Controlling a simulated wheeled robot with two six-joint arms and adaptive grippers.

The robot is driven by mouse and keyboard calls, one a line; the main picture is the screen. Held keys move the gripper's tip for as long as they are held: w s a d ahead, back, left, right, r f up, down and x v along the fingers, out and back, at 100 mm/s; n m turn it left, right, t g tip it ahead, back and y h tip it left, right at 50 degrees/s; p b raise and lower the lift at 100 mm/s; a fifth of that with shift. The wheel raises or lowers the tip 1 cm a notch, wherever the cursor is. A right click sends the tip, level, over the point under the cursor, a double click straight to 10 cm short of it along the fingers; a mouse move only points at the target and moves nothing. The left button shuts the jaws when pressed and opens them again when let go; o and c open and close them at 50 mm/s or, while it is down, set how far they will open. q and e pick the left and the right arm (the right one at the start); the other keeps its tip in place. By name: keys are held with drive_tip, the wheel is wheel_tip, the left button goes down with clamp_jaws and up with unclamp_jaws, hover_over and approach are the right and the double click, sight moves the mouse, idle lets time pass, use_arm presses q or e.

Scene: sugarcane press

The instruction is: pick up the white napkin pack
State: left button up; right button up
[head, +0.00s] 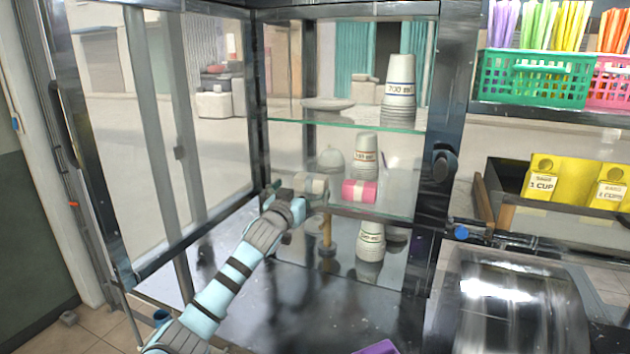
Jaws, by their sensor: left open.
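The white napkin pack (314,182) looks like a small off-white block on the middle glass shelf (400,211) of the cabinet. It sits just left of a pink pack (360,191) with a pale band. My left gripper (298,194) reaches in from the lower left. It is open, with its fingertips right at the left side of the white pack. The gripper partly hides that side, and I cannot tell whether they touch. My right gripper is not in view.
Paper cup stacks stand on the upper shelf (280,121), behind the packs and below (370,242). The cabinet's dark right post (452,130) and open glass door (150,130) flank the opening. Straw baskets (545,78) and yellow boxes (541,178) are at right.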

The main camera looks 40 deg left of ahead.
sight(308, 180)
use_arm(q)
drive_tip(key=shift+x, duration=0.95)
drive_tip(key=x, duration=0.4)
drive_tip(key=shift+a+r+p, duration=0.25)
drive_tip(key=shift+a+p, duration=0.05)
drive_tip(key=shift+w+f, duration=0.1)
drive_tip(key=shift+w, duration=0.15)
drive_tip(key=shift+s, duration=0.1)
drive_tip(key=c, duration=1.3)
